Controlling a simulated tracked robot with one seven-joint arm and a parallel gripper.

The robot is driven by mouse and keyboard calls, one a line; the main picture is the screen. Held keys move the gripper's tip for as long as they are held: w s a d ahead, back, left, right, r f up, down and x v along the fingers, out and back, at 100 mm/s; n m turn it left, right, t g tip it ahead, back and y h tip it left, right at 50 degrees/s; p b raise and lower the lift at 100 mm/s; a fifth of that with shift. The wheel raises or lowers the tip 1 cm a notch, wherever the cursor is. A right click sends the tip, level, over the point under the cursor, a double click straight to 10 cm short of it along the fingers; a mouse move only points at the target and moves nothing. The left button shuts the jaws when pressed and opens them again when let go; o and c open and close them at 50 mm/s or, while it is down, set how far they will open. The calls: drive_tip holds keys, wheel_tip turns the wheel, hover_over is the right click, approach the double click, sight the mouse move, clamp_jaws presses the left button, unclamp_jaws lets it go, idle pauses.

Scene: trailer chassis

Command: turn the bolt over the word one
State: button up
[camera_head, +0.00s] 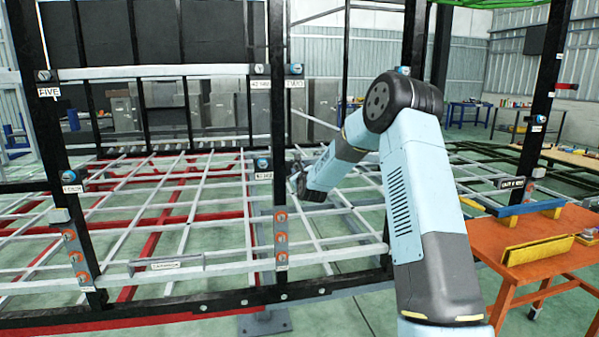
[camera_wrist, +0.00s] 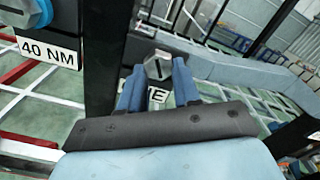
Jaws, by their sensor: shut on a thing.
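In the wrist view, a grey hexagonal bolt (camera_wrist: 158,66) with a dark slot in its face stands above a white label (camera_wrist: 157,97), of which only the letters "NE" show. My gripper (camera_wrist: 158,78) has its two blue fingers on either side of this bolt, shut on it. The fingers and the dark gripper body hide part of the label. In the head view, my arm reaches from the right to the middle of the frame, and my gripper (camera_head: 297,172) is just right of the black middle post. The bolt cannot be made out there.
A blue-ringed bolt (camera_wrist: 28,12) with a "40 NM" label (camera_wrist: 48,51) is on the black post, left of my gripper. The label "TWO" (camera_head: 295,83) is higher on the frame. White bars form a lattice around. An orange table (camera_head: 540,268) stands at the right.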

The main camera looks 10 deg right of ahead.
drive_tip(key=shift+c, duration=0.6)
drive_tip(key=shift+d, duration=0.15)
drive_tip(key=shift+c, duration=0.6)
drive_tip(key=shift+a+n, duration=0.2)
drive_tip(key=shift+n, duration=0.2)
